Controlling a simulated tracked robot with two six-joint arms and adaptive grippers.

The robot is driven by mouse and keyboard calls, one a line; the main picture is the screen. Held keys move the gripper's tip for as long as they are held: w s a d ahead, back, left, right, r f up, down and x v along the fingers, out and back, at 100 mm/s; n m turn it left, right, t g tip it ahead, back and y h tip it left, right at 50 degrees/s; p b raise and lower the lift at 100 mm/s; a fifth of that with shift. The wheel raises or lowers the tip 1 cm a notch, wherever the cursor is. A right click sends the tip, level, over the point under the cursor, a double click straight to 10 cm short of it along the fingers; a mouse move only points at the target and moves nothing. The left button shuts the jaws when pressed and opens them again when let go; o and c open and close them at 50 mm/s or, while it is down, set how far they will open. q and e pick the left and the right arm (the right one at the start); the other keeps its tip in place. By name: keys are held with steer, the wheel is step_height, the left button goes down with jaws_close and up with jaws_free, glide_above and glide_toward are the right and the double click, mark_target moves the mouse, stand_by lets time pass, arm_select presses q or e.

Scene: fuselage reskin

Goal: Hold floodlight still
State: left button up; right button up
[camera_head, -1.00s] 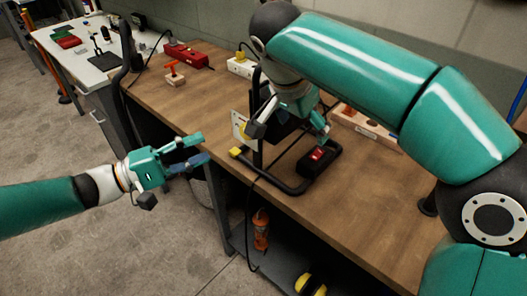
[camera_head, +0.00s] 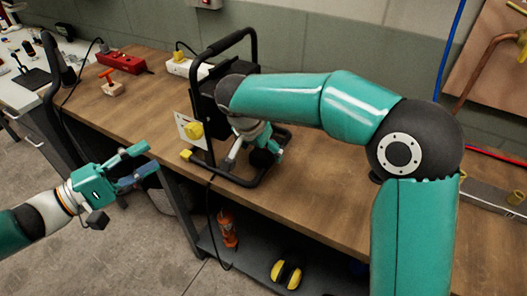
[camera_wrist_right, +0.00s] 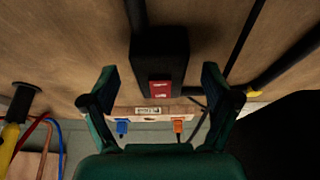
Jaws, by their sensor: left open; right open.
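The floodlight stands on the wooden bench, with a black tubular frame (camera_head: 228,42), a dark lamp head and a yellow knob (camera_head: 195,130) at its side. My right arm crosses in front of part of it. My right gripper (camera_head: 268,148) is low over the floodlight's base, partly hidden by its own arm. In the right wrist view the right gripper (camera_wrist_right: 156,84) is open, its fingers either side of a black box with a red switch (camera_wrist_right: 160,88); contact cannot be told. My left gripper (camera_head: 143,164) is open and empty, left of the floodlight, beyond the bench's front edge.
A red power strip (camera_head: 122,63) and a small block with an orange handle (camera_head: 112,86) lie on the bench (camera_head: 310,205) further left. An orange bottle (camera_head: 227,228) and yellow ear defenders (camera_head: 287,273) are on the lower shelf. A black cable hangs over the front edge.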

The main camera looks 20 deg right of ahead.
steer(key=shift+x, duration=1.05)
